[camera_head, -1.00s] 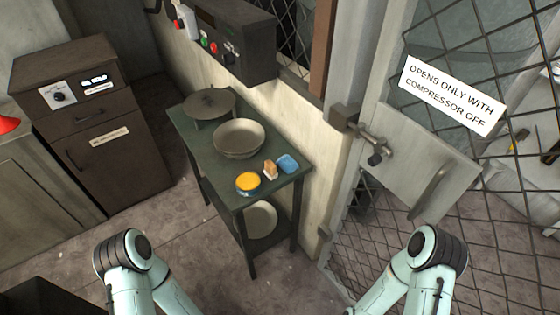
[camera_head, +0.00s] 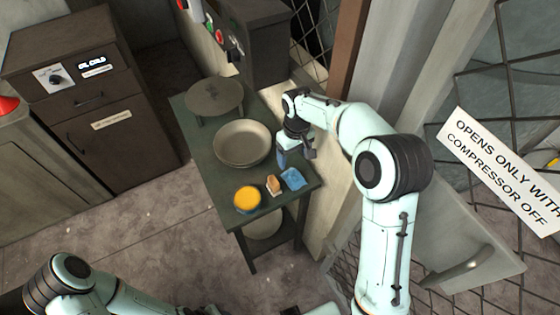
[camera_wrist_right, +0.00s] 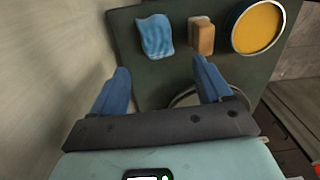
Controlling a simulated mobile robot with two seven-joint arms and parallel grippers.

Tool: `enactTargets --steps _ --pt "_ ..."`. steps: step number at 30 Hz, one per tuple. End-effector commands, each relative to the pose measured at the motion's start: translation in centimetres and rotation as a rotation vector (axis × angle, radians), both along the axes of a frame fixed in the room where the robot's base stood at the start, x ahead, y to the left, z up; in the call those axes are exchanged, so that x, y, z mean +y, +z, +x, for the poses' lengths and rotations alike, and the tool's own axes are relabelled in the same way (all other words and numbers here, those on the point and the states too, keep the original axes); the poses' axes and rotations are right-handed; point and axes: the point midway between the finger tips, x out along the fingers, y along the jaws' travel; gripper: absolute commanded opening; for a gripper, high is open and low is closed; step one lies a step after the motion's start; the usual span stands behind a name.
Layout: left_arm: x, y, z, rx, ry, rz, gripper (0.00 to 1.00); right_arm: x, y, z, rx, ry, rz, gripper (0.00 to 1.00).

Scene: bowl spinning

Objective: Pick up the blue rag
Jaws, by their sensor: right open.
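The blue rag (camera_head: 293,179) lies on the near right corner of the green table (camera_head: 190,124), beside a small orange-brown block (camera_head: 273,186). In the right wrist view the rag (camera_wrist_right: 155,36) lies flat on the table top, ahead of my fingers. My right gripper (camera_head: 295,158) hangs over the right edge of the table, behind the rag and apart from it. In the right wrist view its two blue fingers (camera_wrist_right: 162,78) are spread with nothing between them. My left arm shows at the lower left of the head view, but its gripper is not in view.
A yellow-topped round tin (camera_head: 247,198) stands left of the block. A beige bowl (camera_head: 241,143) and a round plate-like disc (camera_head: 214,97) sit farther back on the table. A wall and mesh door with a sign (camera_head: 505,170) are close on the right.

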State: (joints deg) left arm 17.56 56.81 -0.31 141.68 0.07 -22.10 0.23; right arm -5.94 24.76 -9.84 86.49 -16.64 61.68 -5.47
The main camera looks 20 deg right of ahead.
Motion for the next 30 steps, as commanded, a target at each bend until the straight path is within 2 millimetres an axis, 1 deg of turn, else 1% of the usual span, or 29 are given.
enactTargets --steps 1,2,3,5,8,12,15,18,23,30 --pt "0.0 0.0 0.0 0.0 0.001 0.0 0.43 -0.2 1.0 0.1 -0.004 0.001 -0.006 0.78" --pt "0.0 0.0 0.0 0.0 0.001 0.0 0.43 -0.3 1.4 0.1 -0.003 0.001 -0.01 0.78" --pt "0.0 0.0 0.0 0.0 0.001 0.0 0.43 -0.4 1.7 0.1 -0.003 0.001 -0.012 0.78" --pt "0.0 0.0 -0.1 0.002 0.001 0.001 0.43 -0.5 1.5 0.1 0.0 0.001 -0.015 0.78" --pt "0.0 -0.3 -0.3 0.004 0.001 0.0 0.43 -0.5 0.1 0.0 0.004 0.002 -0.016 0.78" --pt "0.0 -0.6 -0.5 0.006 0.001 0.0 0.43 -0.5 -2.8 0.0 0.005 0.001 -0.015 0.78" --pt "0.0 -0.7 -0.6 0.007 0.001 0.001 0.43 -0.5 -4.6 0.0 0.004 0.001 -0.015 0.78" --pt "0.0 -0.8 -0.6 0.008 0.0 0.001 0.43 -0.5 -5.7 0.1 0.002 0.001 -0.014 0.78" --pt "0.0 -0.7 -0.6 0.007 0.001 0.0 0.43 -0.5 -6.6 0.1 0.0 0.001 -0.014 0.78" --pt "0.0 -0.4 -0.4 0.005 0.0 0.001 0.43 -0.7 -10.1 0.3 0.003 0.001 -0.015 0.78"
